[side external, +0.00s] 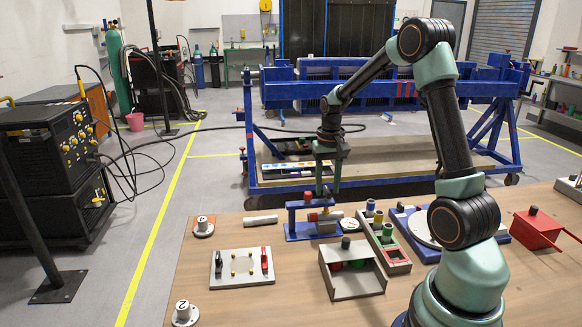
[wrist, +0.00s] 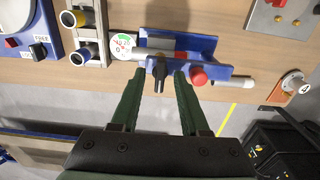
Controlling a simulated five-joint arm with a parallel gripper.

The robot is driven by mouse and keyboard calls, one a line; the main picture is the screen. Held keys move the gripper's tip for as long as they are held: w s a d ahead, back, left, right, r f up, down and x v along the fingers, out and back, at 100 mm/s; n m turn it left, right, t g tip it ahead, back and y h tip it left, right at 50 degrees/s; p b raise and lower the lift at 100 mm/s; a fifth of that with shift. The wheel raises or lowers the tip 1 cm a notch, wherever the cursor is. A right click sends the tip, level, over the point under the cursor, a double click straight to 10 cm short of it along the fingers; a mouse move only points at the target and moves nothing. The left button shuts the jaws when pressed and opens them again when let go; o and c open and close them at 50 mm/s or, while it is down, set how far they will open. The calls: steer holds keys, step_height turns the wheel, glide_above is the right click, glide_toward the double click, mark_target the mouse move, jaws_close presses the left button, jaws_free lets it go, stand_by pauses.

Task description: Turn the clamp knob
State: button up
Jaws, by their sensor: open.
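The blue clamp jig (side external: 300,232) stands on the wooden table; in the wrist view its blue base (wrist: 205,45) carries a grey bar. A black knob (wrist: 160,74) with a narrow grip stands out from the bar, and a round red knob (wrist: 198,78) sits just right of it. My gripper (wrist: 158,76) is open, its two green fingers pointing toward the jig with the black knob between their tips in the picture. I cannot tell whether they touch it. In the side view my gripper (side external: 328,188) hangs upright just above and behind the jig.
A round dial gauge (wrist: 123,44) and a grey rack with coloured cups (side external: 384,240) stand close beside the jig. A grey open box (side external: 352,272), a plate with red and black handles (side external: 242,267) and a blue turntable base (side external: 425,228) are nearby.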

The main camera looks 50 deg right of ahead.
steer(key=shift+f, duration=0.1)
jaws_close()
steer(key=shift+m, duration=2.9)
jaws_free()
